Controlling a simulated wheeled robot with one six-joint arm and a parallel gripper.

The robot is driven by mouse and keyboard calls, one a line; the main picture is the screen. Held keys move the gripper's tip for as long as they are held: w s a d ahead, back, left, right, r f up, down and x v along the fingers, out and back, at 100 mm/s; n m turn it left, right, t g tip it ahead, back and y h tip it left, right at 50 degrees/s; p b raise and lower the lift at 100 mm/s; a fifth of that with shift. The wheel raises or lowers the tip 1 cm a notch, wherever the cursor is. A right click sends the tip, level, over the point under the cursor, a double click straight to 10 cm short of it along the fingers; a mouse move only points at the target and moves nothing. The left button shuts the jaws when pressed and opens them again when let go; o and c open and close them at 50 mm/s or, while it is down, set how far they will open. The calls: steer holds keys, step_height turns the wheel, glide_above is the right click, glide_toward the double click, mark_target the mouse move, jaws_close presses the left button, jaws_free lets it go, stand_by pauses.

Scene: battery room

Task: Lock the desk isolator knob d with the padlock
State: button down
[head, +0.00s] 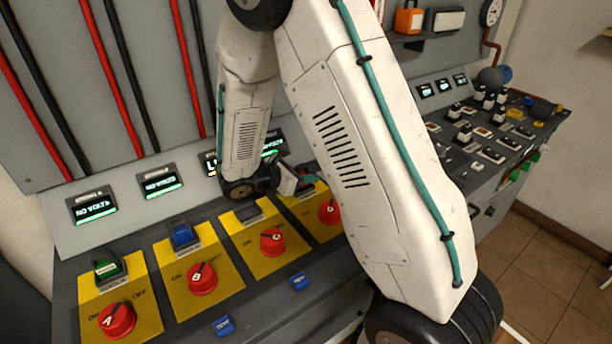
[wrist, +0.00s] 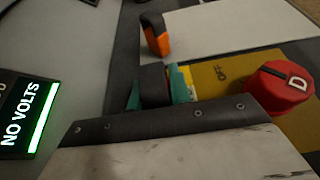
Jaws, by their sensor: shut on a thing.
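Red knob D (wrist: 283,86) sits on a yellow plate (wrist: 222,82), beside the word OFF. A dark mark on its top lies toward that word. It also shows partly in the head view (head: 329,212), beside my arm. My gripper (wrist: 156,86) has its teal pads shut on a dark block (wrist: 152,78) near the plate's end, apart from the knob. I cannot tell whether the block is fixed to the desk. An orange padlock-like piece with a dark top (wrist: 158,42) stands beyond the gripper. In the head view my gripper (head: 296,180) is mostly hidden by my arm.
Knobs A (head: 116,320), B (head: 202,279) and C (head: 271,242) stand on yellow plates to the left. A display beside the gripper reads NO VOLTS (wrist: 22,118). A crowded switch panel (head: 490,130) lies right of my arm.

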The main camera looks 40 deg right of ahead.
steer(key=shift+f, duration=0.65)
steer(key=c, duration=1.6)
jaws_free()
steer(key=shift+o, duration=0.2)
steer(key=shift+a+r, duration=0.1)
steer(key=shift+v, duration=5.4)
